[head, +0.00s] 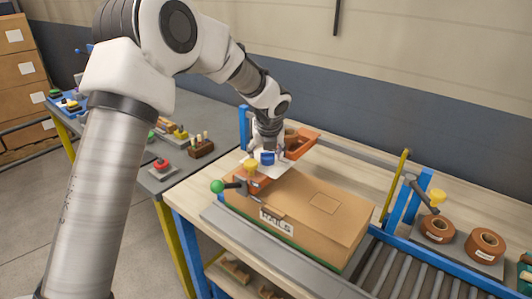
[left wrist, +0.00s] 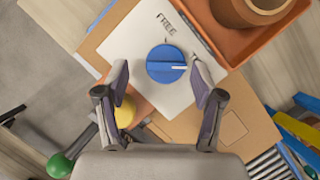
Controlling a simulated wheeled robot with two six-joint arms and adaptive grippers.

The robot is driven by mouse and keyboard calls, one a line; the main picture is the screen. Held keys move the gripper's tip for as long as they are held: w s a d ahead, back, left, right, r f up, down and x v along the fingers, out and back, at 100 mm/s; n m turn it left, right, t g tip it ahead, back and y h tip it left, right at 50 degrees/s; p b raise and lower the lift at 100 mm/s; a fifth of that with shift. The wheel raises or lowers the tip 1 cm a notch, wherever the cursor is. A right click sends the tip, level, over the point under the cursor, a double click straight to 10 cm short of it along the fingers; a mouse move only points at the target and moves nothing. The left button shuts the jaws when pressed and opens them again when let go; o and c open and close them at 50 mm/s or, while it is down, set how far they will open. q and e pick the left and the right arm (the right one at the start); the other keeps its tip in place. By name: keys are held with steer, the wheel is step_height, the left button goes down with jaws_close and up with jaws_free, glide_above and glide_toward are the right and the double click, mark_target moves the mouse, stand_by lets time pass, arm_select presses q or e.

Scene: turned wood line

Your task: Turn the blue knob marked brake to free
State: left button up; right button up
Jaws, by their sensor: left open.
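The blue knob (left wrist: 168,64) sits on a white plate (left wrist: 130,50) in the left wrist view. Its white pointer mark points to the right of that view. The word FREE is printed on the plate above the knob, so the mark does not point at it. My left gripper (left wrist: 159,72) is open, with one finger on each side of the knob and small gaps showing. In the head view the knob (head: 267,158) shows just below my left gripper (head: 266,148). My right gripper is not in view.
A yellow knob (head: 250,168) and a lever with a green ball (head: 217,186) are close to the plate. An orange tray (head: 302,143) lies behind. Brown rolls (head: 437,228) stand at the right.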

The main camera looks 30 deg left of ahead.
arm_select(q)
steer(key=shift+w+f, duration=0.7)
steer(key=shift+w, duration=0.15)
steer(key=shift+s+r, duration=0.45)
steer(key=shift+s, duration=0.05)
steer(key=c, duration=0.4)
steer(key=shift+s, duration=0.1)
steer(key=c, duration=0.6)
steer(key=shift+c, duration=0.7)
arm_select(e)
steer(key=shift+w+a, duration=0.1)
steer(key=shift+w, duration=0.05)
